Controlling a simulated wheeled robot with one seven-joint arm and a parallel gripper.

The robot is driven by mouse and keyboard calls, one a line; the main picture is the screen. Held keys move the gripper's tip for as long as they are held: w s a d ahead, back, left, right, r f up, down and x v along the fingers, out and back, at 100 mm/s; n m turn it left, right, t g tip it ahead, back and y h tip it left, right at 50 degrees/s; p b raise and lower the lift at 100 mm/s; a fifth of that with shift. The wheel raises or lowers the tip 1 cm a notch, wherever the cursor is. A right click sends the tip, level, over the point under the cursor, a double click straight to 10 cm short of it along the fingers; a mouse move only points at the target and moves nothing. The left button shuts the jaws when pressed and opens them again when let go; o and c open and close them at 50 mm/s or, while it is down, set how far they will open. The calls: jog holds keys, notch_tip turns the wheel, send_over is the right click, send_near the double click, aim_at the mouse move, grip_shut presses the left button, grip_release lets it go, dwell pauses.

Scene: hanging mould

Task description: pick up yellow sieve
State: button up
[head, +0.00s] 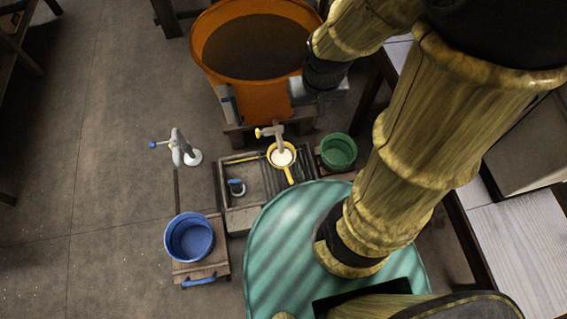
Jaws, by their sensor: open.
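The yellow sieve (290,175) has a round yellow rim with a pale inside, and its handle points toward the bottom of the picture. It is over the ribbed side of a grey sink unit (239,222), just below a pale tap with a yellow handle (269,132). Part of its far rim is hidden by the tap. My gripper (322,100) is beyond the sieve and to its right, in front of the orange tub, apart from the sieve. It is open, and I see nothing held in it. Its fingertips are small and dark here.
A large orange tub (262,98) stands behind the sink. A green bucket (338,151) is right of the sieve. A blue bucket (189,238) sits on a wooden stand at the lower left. A white tap-like stand (182,150) is at left. Open floor lies farther left.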

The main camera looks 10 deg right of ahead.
aim_at(286, 172)
jog(key=w+a+f+n+h+b, duration=0.1)
jog(key=w+f+b, duration=0.5)
jog(key=f+b, duration=0.8)
jog(key=w+a+f+n+h+b, duration=0.1)
jog(key=w+a+f+b, duration=0.3)
jog(key=f+b, duration=1.1)
jog(key=w+a+f+n+h+b, duration=0.1)
jog(key=w+a+f+h+b, duration=0.2)
jog(key=f, duration=3.8)
jog(key=w+b, duration=0.4)
jog(key=b, duration=0.8)
jog(key=shift+w+a+n+g+h, duration=0.3)
jog(key=shift+a+n, duration=0.05)
jog(key=shift+n, duration=0.05)
jog(key=b+x, duration=0.7)
jog(key=x, duration=0.5)
jog(key=shift+d, duration=0.15)
jog(key=shift+f, duration=0.1)
jog(key=b+x, duration=0.4)
jog(key=x, duration=0.1)
jog(key=shift+d+b, duration=0.25)
jog(key=shift+b, duration=0.1)
